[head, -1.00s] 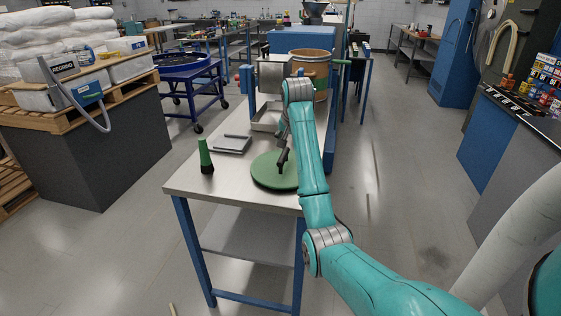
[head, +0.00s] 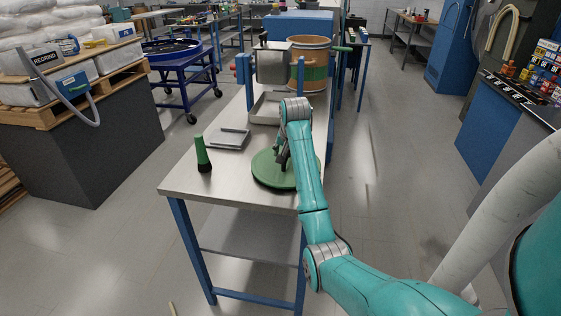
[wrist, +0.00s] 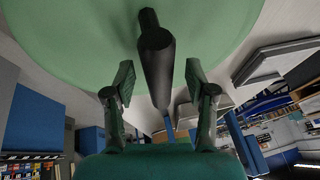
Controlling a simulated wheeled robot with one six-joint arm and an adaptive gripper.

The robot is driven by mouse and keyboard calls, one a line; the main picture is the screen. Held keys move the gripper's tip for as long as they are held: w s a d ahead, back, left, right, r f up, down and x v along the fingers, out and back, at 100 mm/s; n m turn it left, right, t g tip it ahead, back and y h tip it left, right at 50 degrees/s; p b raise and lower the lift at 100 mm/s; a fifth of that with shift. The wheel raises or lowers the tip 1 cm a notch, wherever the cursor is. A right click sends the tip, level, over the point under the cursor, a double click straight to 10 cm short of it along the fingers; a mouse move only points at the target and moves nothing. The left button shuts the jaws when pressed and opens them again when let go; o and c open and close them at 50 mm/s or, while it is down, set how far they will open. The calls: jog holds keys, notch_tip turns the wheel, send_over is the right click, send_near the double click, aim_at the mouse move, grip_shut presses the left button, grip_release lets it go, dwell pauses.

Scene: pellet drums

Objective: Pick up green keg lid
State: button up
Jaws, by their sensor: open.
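The green keg lid (head: 266,174) is a flat round disc lying on the near part of the steel bench. In the wrist view the lid (wrist: 75,35) fills the top, and a dark cylindrical handle (wrist: 156,65) stands out from its middle. My gripper (head: 283,162) is over the lid in the head view. In the wrist view my gripper (wrist: 160,84) is open, with one finger on each side of the handle and gaps between. The arm hides the lid's right part in the head view.
A wooden keg with a green band (head: 309,72) and a metal box (head: 272,66) stand at the back.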

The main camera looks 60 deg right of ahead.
jog(key=shift+w+d+f, duration=0.1)
jog(key=shift+w+f, duration=0.05)
jog(key=shift+f, duration=0.2)
grip_shut()
